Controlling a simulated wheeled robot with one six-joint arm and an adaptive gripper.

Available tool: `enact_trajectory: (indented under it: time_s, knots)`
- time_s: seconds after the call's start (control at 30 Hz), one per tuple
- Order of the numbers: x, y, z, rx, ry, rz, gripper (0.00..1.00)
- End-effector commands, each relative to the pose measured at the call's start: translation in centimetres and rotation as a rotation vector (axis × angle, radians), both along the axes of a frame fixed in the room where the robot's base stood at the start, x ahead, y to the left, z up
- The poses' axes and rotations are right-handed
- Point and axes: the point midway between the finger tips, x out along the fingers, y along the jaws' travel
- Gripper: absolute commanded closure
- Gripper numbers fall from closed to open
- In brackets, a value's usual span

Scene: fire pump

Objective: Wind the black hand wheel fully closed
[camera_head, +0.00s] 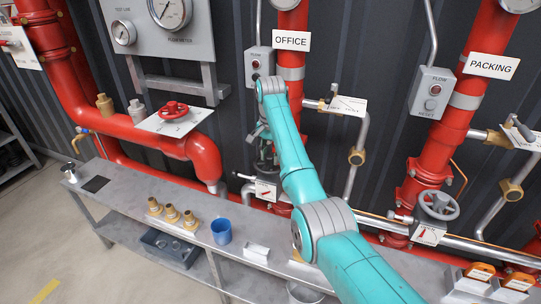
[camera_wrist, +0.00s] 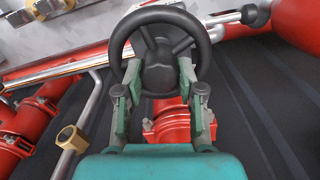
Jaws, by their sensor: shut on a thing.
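The black hand wheel (camera_wrist: 162,62) fills the upper middle of the wrist view. It has a round rim, several spokes and a domed hub. My gripper (camera_wrist: 160,92) reaches up to it, with one finger at each side of the lower part of the wheel. The fingers are shut on the wheel, touching or very close to its rim.
A grey hand wheel (camera_head: 438,205) is on the right red pipe under the PACKING sign (camera_head: 491,66). A red hand wheel (camera_head: 173,110) is at left. The bench (camera_head: 120,196) below carries brass fittings (camera_head: 171,213) and a blue cup (camera_head: 221,231).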

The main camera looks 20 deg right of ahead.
Motion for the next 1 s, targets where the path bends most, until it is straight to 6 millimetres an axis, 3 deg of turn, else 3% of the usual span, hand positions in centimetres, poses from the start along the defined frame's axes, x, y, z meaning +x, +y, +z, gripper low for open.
enact_trajectory:
  time_s: [0.5, 1.0]
  knots:
    - [0.04, 0.13, 0.04, 0.001, -0.004, -0.551, 1.0]
    - [0.05, 0.18, 0.07, 0.002, -0.004, -0.652, 1.0]
